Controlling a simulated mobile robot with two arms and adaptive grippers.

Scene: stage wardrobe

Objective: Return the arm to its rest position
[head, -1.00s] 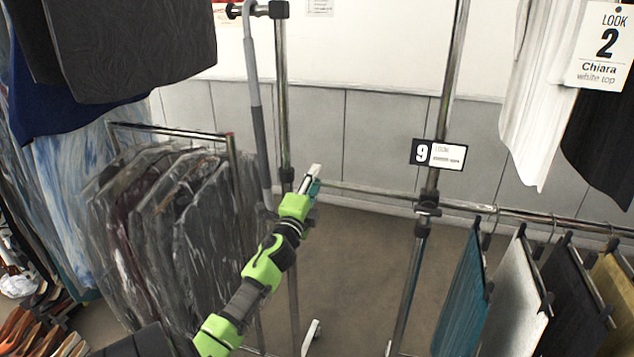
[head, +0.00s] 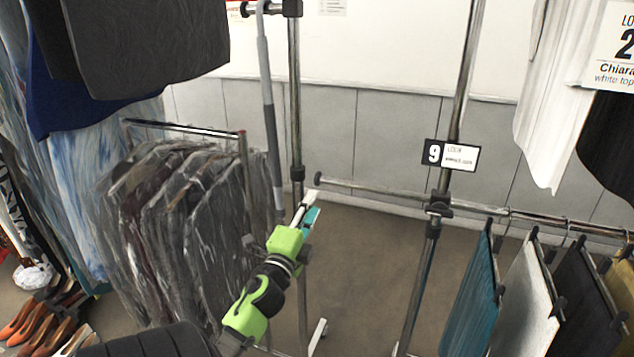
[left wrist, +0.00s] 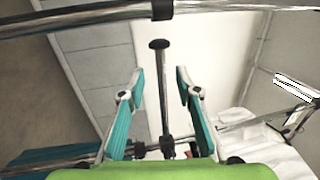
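My left arm, green and black, comes up from the bottom of the head view. Its left gripper (head: 307,209) stands in front of the bare rack bay, left of the "9 LOOK" tag. In the left wrist view the same gripper (left wrist: 159,82) has its two teal-and-white fingers spread apart. Nothing is held between them; a rail end shows beyond the gap. My right gripper is not in either view.
Chrome rack uprights (head: 297,110) and (head: 461,95) stand close to the arm. Bagged garments (head: 165,225) hang at left, folded trousers (head: 474,290) at lower right, and a white top (head: 552,105) at upper right. Shoes (head: 35,325) lie lower left.

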